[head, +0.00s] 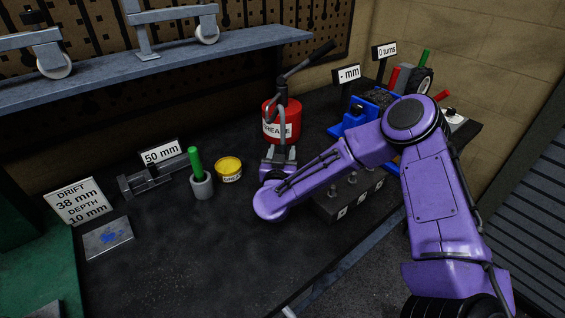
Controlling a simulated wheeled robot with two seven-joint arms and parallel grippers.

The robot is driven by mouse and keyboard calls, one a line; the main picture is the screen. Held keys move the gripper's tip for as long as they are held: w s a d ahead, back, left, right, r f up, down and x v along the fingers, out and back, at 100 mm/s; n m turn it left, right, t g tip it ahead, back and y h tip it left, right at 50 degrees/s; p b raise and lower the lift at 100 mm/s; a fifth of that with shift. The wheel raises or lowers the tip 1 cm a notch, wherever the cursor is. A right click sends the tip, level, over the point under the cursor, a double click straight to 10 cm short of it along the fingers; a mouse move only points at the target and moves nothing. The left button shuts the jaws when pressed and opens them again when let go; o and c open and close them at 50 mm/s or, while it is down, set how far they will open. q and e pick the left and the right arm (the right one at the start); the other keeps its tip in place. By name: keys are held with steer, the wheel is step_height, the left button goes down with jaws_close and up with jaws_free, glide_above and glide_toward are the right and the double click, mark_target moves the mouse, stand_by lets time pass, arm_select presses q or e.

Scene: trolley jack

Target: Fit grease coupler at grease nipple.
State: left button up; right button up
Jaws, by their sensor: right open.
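A red grease bucket (292,130) with a GREASE label stands toward the back of the dark bench. A black pump with a lever handle (308,62) rises from it, and a grey hose (283,115) hangs down its front. I cannot clearly make out the coupler; the hose's lower end is near my right gripper. My right gripper (279,154) is open just in front of the bucket, its fingers pointing toward it. A blue jack part (350,122) is at the right, partly hidden by my purple right arm. I cannot pick out the grease nipple. My left gripper is out of view.
A dark block with studs (350,195) lies under my arm. A shelf (150,65) overhangs the back left. The front bench is clear.

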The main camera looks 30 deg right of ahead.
steer(key=shift+x, duration=0.8)
steer(key=shift+w+d, duration=0.3)
steer(key=shift+d, duration=0.15)
steer(key=shift+a, duration=0.1)
jaws_close()
